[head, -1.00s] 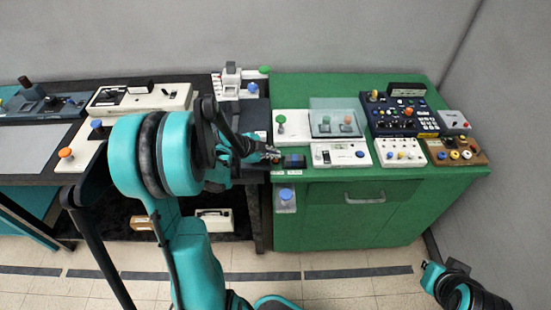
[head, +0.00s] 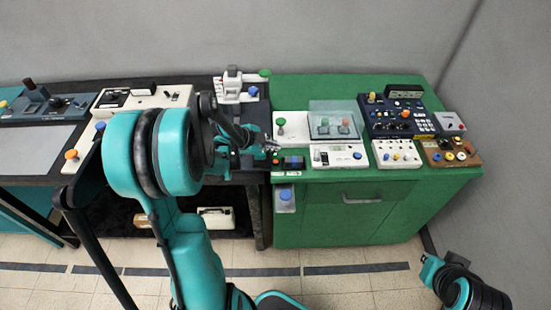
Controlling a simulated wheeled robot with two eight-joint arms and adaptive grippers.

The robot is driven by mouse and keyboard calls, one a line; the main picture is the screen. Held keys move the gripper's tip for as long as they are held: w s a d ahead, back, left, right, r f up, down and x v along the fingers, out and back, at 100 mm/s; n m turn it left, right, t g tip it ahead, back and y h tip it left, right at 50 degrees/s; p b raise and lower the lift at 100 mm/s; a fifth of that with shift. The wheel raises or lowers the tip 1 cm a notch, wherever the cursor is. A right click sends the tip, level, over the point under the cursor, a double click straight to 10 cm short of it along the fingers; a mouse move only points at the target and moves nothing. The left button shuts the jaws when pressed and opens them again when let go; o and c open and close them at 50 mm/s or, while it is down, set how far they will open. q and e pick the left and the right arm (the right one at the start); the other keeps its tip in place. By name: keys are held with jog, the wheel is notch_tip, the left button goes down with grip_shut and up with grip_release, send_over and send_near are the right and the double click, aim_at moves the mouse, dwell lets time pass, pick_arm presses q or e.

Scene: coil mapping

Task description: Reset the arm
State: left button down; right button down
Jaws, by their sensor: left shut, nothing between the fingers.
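My left arm comes up from the lower left in the head view. Its gripper (head: 270,148) is shut and empty, over the left edge of the green cabinet top (head: 365,82). It is just above a small dark device (head: 292,163) with a coloured face; I cannot tell whether they touch.
The green top holds a white meter box (head: 338,157), a clear-covered box (head: 334,117), a dark blue control panel (head: 396,112) and a brown board (head: 450,150). A black table (head: 60,180) with consoles stands left. The floor (head: 345,288) in front is clear.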

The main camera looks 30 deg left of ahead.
pick_arm(q)
jog(key=shift+d, duration=0.1)
dwell(0.7)
jog(key=s+d+r+n+y, duration=0.1)
jog(key=s+d+r+n, duration=0.1)
jog(key=s+d+n, duration=0.2)
jog(key=s+d+r+n+y, duration=0.1)
jog(key=s+d+r+n, duration=0.2)
jog(key=s+d+n, duration=0.2)
jog(key=s+d+r+n+g+y, duration=0.1)
jog(key=s+d+r+n, duration=0.2)
jog(key=s+d, duration=0.3)
jog(key=s+n, duration=0.1)
jog(key=s, duration=0.2)
jog(key=shift+d+n+y, duration=0.3)
dwell(0.8)
